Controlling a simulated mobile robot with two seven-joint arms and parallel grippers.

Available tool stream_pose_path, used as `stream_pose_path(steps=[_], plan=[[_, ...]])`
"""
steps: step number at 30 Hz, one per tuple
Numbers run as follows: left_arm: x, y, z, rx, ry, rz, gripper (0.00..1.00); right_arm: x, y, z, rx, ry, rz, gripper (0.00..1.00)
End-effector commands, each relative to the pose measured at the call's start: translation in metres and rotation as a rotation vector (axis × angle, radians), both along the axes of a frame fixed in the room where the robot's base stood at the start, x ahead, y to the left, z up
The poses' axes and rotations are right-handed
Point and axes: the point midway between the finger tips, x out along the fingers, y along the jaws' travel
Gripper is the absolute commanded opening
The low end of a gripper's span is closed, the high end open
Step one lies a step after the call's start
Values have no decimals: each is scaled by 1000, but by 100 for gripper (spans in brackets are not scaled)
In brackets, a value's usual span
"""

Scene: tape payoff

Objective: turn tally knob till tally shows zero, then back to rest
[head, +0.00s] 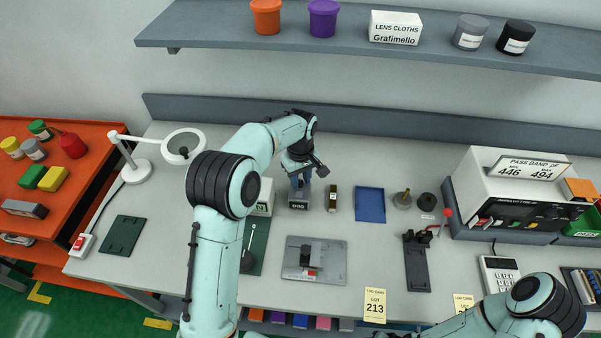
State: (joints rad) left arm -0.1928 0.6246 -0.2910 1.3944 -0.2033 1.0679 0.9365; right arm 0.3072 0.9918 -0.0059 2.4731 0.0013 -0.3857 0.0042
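The tally (299,203) is a small dark grey box with a pale number window on its front, standing at the back middle of the bench. Its digits look like zeros but are too small to read surely. My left gripper (300,182) points down right over the tally. The gripper hides the knob, and I cannot tell whether the fingers are closed on it or only around it. My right arm comes in at the bottom right, and its gripper is out of view.
A small dark and tan block (332,198) stands close right of the tally, with a blue tray (370,205) beyond. A white box (263,198) is close on the left. A grey plate fixture (314,262) lies in front. A shelf (350,38) runs above the back.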

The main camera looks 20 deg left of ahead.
Motion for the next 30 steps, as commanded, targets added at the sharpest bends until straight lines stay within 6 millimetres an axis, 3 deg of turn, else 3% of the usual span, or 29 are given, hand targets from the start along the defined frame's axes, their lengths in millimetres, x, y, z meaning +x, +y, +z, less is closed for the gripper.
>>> stream_pose_path(steps=[5,18,24,30], plan=[[1,0,20,-1,-4,0,31,-1,0,-1,-1,1,0,43],[1,0,113,0,-5,0,31,0,0,0,0,0,0,43],[0,0,131,0,-3,0,31,0,0,0,0,0,0,43],[0,0,134,0,-1,0,31,0,0,0,0,0,0,43]])
